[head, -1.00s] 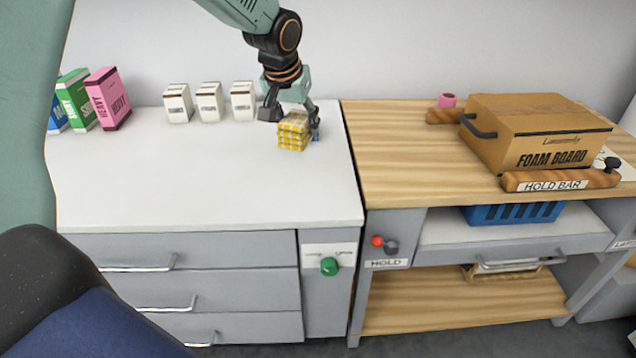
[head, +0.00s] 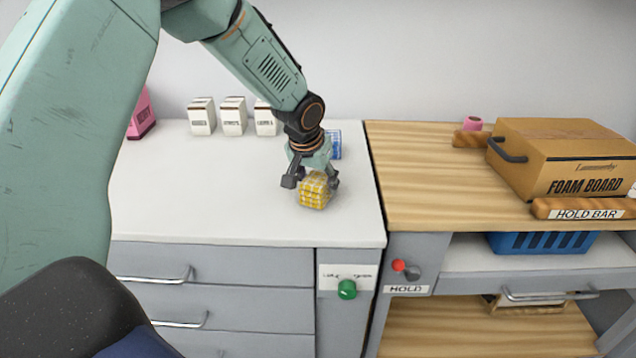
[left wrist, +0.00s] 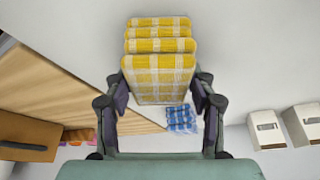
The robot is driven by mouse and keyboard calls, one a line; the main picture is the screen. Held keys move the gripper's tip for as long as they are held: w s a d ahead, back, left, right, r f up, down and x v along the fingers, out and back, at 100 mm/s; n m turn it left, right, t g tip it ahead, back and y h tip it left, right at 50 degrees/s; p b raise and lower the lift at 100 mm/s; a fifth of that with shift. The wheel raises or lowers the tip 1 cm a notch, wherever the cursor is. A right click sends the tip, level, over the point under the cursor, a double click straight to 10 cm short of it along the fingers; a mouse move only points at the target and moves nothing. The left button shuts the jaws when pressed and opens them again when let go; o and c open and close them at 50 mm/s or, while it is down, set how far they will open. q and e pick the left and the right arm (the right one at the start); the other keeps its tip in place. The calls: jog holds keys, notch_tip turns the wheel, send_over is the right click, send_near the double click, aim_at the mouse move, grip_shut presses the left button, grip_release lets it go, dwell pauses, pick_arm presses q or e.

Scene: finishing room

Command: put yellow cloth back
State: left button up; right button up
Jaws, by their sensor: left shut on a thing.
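The yellow checked cloth (head: 314,191) is a folded stack near the right end of the white counter in the head view. My left gripper (head: 311,184) is shut on it from above, and I cannot tell whether the cloth touches the counter. In the left wrist view the yellow cloth (left wrist: 158,75) sits between the two fingers of my left gripper (left wrist: 158,92). A blue checked cloth (head: 335,144) lies on the counter behind the gripper, partly hidden by it; it also shows in the left wrist view (left wrist: 181,118). My right gripper is not in view.
Several small white boxes (head: 233,116) stand at the counter's back, with a pink box (head: 142,113) to their left. The wooden bench (head: 420,180) on the right holds a foam board carton (head: 565,160) and a hold bar (head: 585,209). The white counter's front middle (head: 210,205) is clear.

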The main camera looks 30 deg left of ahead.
pick_arm(q)
jog(key=shift+w+d+r, duration=0.1)
jog(key=shift+d+r, duration=0.05)
jog(key=shift+d, duration=0.05)
jog(key=o, duration=0.8)
jog(key=shift+a+f, duration=0.15)
jog(key=shift+f, duration=0.05)
jog(key=o, duration=0.3)
jog(key=shift+r, duration=0.1)
jog(key=shift+r, duration=0.3)
jog(key=p+v, duration=0.2)
jog(key=v, duration=0.9)
jog(key=shift+s+r, duration=0.25)
jog(key=shift+s, duration=0.1)
